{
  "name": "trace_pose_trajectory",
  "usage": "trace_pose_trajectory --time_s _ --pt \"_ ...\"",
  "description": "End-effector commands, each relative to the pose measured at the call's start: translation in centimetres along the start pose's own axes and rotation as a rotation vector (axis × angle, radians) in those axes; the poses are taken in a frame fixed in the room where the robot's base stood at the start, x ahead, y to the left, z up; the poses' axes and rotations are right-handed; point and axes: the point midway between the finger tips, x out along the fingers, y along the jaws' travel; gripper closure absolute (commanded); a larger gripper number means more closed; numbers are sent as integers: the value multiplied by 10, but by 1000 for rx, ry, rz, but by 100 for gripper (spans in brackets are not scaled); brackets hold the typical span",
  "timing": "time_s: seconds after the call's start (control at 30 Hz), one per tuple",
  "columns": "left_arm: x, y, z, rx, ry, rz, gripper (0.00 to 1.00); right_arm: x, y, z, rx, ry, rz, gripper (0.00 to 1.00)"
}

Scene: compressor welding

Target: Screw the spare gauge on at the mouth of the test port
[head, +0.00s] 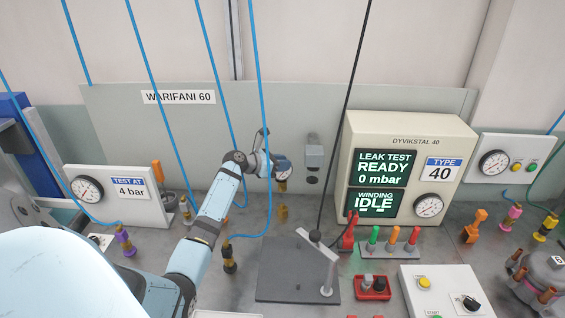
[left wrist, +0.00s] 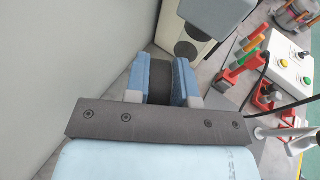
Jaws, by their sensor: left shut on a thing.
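My left gripper (head: 284,166) is shut on a dark round thing, likely the spare gauge, near the back panel. In the left wrist view the dark body (left wrist: 156,82) sits between the two blue fingers. In the head view a short brass stem (head: 283,186) shows under the fingers. A brass fitting (head: 283,212), likely the test port, stands upright on the bench below, with a visible gap to the stem. The gauge's face is hidden, and I cannot tell how exactly the two line up. My right gripper is in neither view.
A grey block (head: 313,155) is on the back panel just right of the gripper. The tester box (head: 402,165) reads "READY 0 mbar". Blue hoses hang around my left arm. A dark plate (head: 285,275) with a post lies in front, and a dark-tipped hose end (head: 229,258) stands left of it.

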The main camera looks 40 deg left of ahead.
Motion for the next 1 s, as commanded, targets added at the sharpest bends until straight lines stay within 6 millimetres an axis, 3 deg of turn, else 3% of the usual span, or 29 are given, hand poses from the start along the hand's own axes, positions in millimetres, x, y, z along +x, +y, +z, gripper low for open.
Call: trace_pose_trajectory --time_s 0.07,0.3,0.53,1.0 --pt "-2 0 5 -2 -1 0 100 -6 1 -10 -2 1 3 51" --pt "9 0 -29 -2 0 -1 100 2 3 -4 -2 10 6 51" --pt "15 0 -50 -2 -1 -1 100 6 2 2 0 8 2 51" --pt "17 0 -56 0 -1 0 100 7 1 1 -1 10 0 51"
